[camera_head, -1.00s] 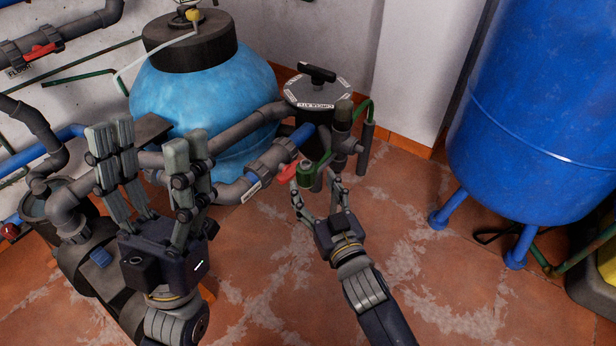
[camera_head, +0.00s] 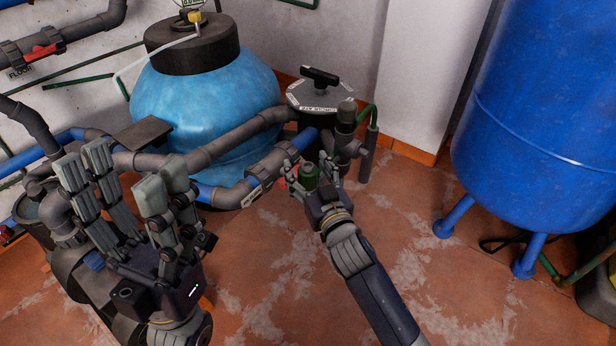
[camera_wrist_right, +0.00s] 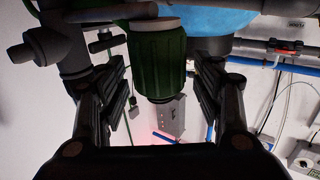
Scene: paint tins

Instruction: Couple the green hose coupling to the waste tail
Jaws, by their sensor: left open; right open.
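The green hose coupling (camera_head: 309,176) is a ribbed green cylinder beside the grey valve pipework. In the right wrist view the coupling (camera_wrist_right: 157,60) has a pale top rim and a dark lower end. My right gripper (camera_head: 311,169) is open, with its fingers on either side of the coupling. In the wrist view gaps show between the coupling and both fingers. My left gripper (camera_head: 120,175) is open and empty at the left, away from the coupling. I cannot tell which pipe end is the waste tail; grey upright pipes (camera_head: 346,140) stand just right of the coupling.
A blue filter vessel (camera_head: 205,100) and grey pipes stand behind the grippers. A red valve handle (camera_head: 290,184) is partly hidden by a right finger. A large blue tank (camera_head: 535,110) stands at the right. The tiled floor (camera_head: 440,280) in front is mostly clear.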

